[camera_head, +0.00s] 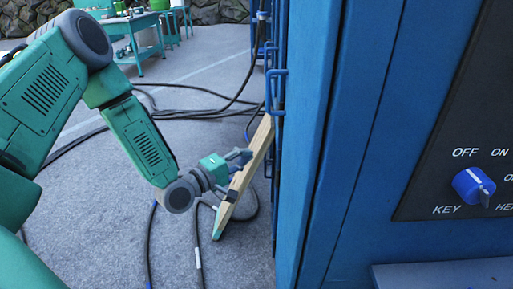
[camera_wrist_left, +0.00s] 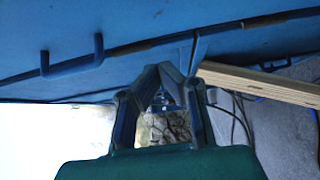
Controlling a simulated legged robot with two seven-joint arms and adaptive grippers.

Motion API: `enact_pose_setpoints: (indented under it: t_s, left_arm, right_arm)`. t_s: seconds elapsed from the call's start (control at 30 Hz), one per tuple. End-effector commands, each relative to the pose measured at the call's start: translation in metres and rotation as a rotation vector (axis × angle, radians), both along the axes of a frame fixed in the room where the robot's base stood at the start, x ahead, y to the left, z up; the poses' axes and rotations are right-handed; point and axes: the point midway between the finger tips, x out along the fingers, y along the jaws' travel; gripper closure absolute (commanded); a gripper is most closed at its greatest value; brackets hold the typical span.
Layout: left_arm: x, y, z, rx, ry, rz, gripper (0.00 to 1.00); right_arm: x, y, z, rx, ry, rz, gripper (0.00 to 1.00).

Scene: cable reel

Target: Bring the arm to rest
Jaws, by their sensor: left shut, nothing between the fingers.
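My left arm comes in from the left in the head view and reaches down towards the side of a blue cabinet. My left gripper (camera_head: 243,172) is beside a wooden board (camera_head: 254,158) there. In the left wrist view my left gripper (camera_wrist_left: 161,71) has its fingertips together with nothing held, near a blue bracket (camera_wrist_left: 196,54) on the cabinet. The board (camera_wrist_left: 265,83) runs off to the right of the fingers. I cannot tell whether they touch it. My right gripper is not in view.
The blue cabinet (camera_head: 310,150) fills the right side, with a control panel and blue key knob (camera_head: 473,186). Handles (camera_head: 275,88) stick out from its side. Black cables (camera_head: 185,113) lie on the grey floor. A green table (camera_head: 138,45) stands farther back.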

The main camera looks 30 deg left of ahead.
Motion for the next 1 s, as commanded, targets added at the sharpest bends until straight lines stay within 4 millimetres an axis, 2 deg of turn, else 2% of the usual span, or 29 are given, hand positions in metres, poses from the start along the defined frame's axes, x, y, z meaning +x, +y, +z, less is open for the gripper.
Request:
enact_pose_setpoints:
  t_s: [0.2,0.37,0.47,0.57,0.67,0.7,0.77,0.8,0.9,1.0]
  left_arm:
    - [-0.013,0.010,-0.003,-0.007,0.001,0.005,1.00]
    - [-0.014,0.003,-0.005,0.015,0.014,-0.002,1.00]
    - [-0.021,-0.017,-0.025,0.109,0.088,-0.029,1.00]
    - [-0.044,-0.047,-0.068,0.304,0.235,-0.103,1.00]
    - [-0.088,-0.072,-0.123,0.568,0.423,-0.234,1.00]
    - [-0.111,-0.078,-0.144,0.675,0.495,-0.300,1.00]
    - [-0.148,-0.083,-0.170,0.831,0.598,-0.412,1.00]
    - [-0.174,-0.083,-0.185,0.925,0.660,-0.490,1.00]
    - [-0.232,-0.079,-0.208,1.127,0.788,-0.682,1.00]
    - [-0.278,-0.070,-0.218,1.266,0.879,-0.843,1.00]
  right_arm:
    - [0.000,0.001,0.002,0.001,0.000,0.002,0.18]
    - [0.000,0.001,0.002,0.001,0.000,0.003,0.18]
    - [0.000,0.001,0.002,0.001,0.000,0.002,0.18]
    - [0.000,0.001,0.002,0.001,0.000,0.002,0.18]
    - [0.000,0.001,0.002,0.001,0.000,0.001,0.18]
    - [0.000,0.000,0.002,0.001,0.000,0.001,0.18]
    - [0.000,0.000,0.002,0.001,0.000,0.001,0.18]
    - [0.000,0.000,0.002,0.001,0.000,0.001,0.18]
    - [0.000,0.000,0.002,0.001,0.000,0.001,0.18]
    - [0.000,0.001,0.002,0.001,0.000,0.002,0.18]
